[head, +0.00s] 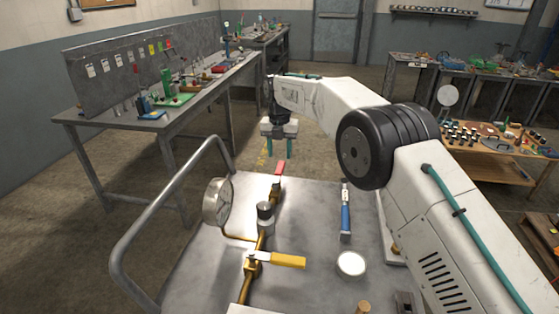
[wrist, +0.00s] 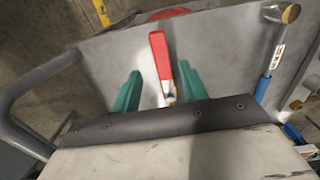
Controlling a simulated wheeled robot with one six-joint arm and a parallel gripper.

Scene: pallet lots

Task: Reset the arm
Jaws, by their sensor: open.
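My gripper (head: 279,151) hangs at the far edge of the metal cart top, its two teal fingers pointing down. It is open and empty. In the wrist view the fingers (wrist: 160,68) are spread, with a red lever handle (wrist: 160,55) showing between them. In the head view the red handle (head: 280,167) lies just below the fingertips, with a small gap and no visible contact. My arm reaches forward from the right, bent at the elbow.
The cart top (head: 200,265) carries a brass pipe with a round gauge (head: 217,201), a yellow lever handle (head: 288,261), a blue-handled tool (head: 346,220) and a white disc (head: 351,264). A cart rail (head: 150,213) rises at left. Workbenches (head: 95,120) stand beyond; floor between is clear.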

